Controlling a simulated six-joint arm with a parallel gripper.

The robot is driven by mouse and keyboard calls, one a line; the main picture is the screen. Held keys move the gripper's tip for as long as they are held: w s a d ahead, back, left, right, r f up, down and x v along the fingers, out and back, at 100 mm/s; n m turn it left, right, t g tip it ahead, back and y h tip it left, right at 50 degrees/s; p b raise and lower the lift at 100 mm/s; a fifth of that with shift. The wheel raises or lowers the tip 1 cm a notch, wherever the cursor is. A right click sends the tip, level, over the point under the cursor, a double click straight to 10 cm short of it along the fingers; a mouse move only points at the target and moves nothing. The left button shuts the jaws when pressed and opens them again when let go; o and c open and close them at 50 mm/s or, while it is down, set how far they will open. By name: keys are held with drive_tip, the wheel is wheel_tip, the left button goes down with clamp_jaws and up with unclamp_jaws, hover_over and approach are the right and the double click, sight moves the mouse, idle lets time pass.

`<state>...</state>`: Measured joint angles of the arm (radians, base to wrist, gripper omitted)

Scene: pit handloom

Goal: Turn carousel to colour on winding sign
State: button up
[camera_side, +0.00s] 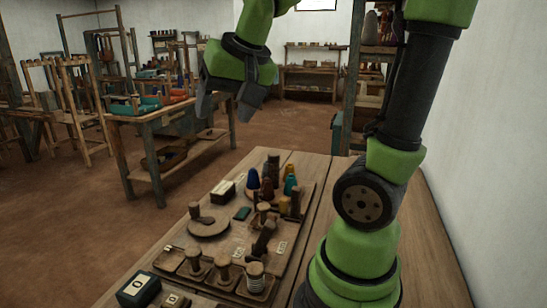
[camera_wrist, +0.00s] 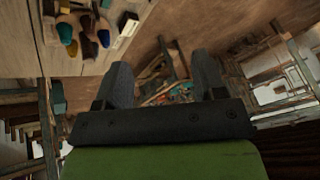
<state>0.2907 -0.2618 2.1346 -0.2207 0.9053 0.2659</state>
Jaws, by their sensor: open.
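A cluster of coloured cones (camera_side: 267,188), with blue, dark red, green and brown ones, stands at the back of the board on the bench; it looks like the carousel, but its base is mostly hidden. In the wrist view a blue cone (camera_wrist: 64,33) and a yellow-tipped one show at the upper left. A dark block with a pale top (camera_side: 222,191) stands left of the cones; I cannot tell whether it is the winding sign, and no colour on it is readable. My gripper (camera_side: 225,108) is open and empty, raised in the air left of and above the cones.
A round wooden disc with a peg (camera_side: 207,227) and several spools on pegs (camera_side: 224,268) occupy the board. A dark box with a white label (camera_side: 138,289) sits at the front left. A second workbench (camera_side: 165,125) stands beyond. Bare floor lies left of the bench.

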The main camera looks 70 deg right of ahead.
drive_tip(key=w+d+f+m+g+h, duration=0.2)
drive_tip(key=w+d+m, duration=0.15)
drive_tip(key=d, duration=0.55)
drive_tip(key=m+g+h, duration=0.1)
drive_tip(key=m+g, duration=0.2)
drive_tip(key=m, duration=0.2)
approach(274, 154)
drive_tip(key=x, duration=0.9)
drive_tip(key=shift+w+d+f, duration=0.1)
drive_tip(key=shift+d+f, duration=0.15)
clamp_jaws()
drive_tip(key=shift+m, duration=0.25)
